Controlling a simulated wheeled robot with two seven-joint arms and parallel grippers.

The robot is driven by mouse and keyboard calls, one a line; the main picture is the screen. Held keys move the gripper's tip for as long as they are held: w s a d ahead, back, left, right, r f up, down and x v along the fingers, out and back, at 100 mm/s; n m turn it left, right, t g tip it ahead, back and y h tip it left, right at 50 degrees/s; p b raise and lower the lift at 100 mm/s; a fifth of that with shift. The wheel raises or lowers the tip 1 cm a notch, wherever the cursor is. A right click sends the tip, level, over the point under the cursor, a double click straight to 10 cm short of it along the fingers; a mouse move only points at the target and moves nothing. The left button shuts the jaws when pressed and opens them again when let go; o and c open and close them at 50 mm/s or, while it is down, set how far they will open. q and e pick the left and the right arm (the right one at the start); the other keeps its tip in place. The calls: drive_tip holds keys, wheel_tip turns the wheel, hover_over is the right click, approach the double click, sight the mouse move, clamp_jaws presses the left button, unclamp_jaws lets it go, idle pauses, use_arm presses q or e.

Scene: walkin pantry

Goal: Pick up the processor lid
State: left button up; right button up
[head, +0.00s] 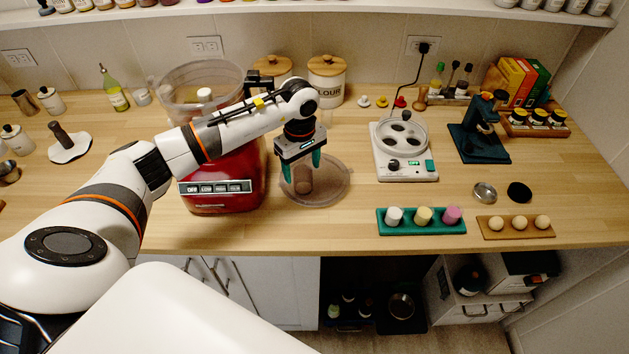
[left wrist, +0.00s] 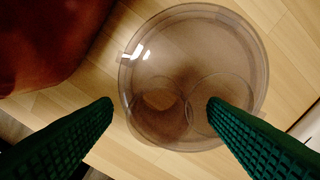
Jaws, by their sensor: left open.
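The processor lid (head: 338,190) is a clear, brownish round disc with a raised tube. It lies on the wooden counter just right of the red food processor base (head: 225,180). My left gripper (head: 301,170) points down over the left part of the lid, its green fingers apart. In the left wrist view the lid (left wrist: 200,45) lies below and ahead of the open fingers (left wrist: 160,105). Round tube outlines show between and near the fingertips. I cannot tell whether the fingers touch the lid. My right gripper is not in view.
A clear processor bowl (head: 180,88) sits on the red base. A white appliance (head: 405,165) stands to the right. A teal tray (head: 420,228) with colored pieces lies near the front edge. Canisters (head: 326,82) stand behind. Counter between lid and white appliance is free.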

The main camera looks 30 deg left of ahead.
sight(316, 171)
use_arm(q)
wheel_tip(316, 171, down, 5)
drive_tip(key=shift+r+b, duration=0.15)
drive_tip(key=shift+b, duration=0.8)
drive_tip(key=shift+r, duration=0.1)
drive_tip(key=c, duration=1.1)
drive_tip(key=shift+c, duration=0.6)
drive_tip(key=shift+r, duration=0.1)
